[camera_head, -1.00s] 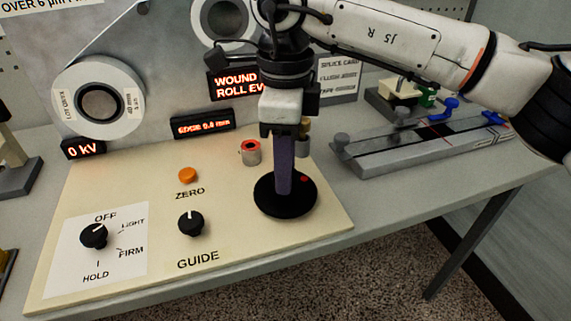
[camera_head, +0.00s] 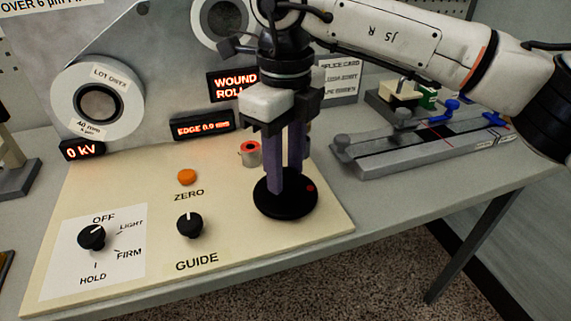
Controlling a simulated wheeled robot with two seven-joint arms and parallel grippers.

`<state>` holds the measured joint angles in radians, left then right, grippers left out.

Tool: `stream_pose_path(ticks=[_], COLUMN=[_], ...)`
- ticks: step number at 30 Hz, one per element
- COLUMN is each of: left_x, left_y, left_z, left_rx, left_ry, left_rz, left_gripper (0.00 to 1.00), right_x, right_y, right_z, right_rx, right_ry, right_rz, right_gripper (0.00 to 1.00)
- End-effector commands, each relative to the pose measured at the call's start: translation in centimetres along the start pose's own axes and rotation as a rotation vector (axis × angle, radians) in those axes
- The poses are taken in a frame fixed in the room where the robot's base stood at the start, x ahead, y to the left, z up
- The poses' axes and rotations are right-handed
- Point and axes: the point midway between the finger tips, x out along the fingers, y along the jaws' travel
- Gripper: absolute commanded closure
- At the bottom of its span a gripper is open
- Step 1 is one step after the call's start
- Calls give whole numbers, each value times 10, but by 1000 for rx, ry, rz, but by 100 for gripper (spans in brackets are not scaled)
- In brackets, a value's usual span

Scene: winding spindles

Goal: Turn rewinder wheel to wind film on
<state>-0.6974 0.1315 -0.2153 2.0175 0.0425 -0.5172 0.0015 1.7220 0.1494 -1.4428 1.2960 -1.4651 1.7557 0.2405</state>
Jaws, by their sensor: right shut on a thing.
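The rewinder wheel (camera_head: 268,208) is a flat black disc with a red dot (camera_head: 310,188) near its right rim, set on the cream panel. My right gripper (camera_head: 285,184) points straight down over it, its two purple fingers shut on the wheel's middle part, which they mostly hide. The white film roll (camera_head: 77,77) with its dark core hangs on the grey upright plate at the left. A second roll (camera_head: 205,38) shows at the top, partly hidden by my right arm. My left gripper is out of view.
The cream panel (camera_head: 130,180) also carries an orange ZERO button (camera_head: 187,177), a GUIDE knob (camera_head: 190,225), a tension knob (camera_head: 92,237) pointing near OFF, and a red-topped post (camera_head: 250,152) close to the gripper. A grey splicing block (camera_head: 420,146) lies at the right.

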Motion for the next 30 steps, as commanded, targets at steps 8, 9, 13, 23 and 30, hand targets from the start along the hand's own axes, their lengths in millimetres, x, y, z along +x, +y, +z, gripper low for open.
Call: stream_pose_path(ticks=[8, 9, 13, 23, 30], left_x=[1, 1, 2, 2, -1], left_y=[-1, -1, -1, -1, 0], left_z=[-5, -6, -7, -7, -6], left_rx=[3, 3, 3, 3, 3], left_ry=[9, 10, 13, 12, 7], left_rz=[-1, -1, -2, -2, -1], left_gripper=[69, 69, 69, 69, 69], right_x=[-2, -2, -2, -3, -38], right_y=[-1, -1, -1, 0, 0], right_z=[1, 1, 0, 0, 1], right_rx=[2, 2, 2, 1, 2], right_ry=[-4, -4, -4, -2, -5], right_rz=[-3, -3, -2, -1, -3], right_gripper=[88, 88, 48, 47, 47])
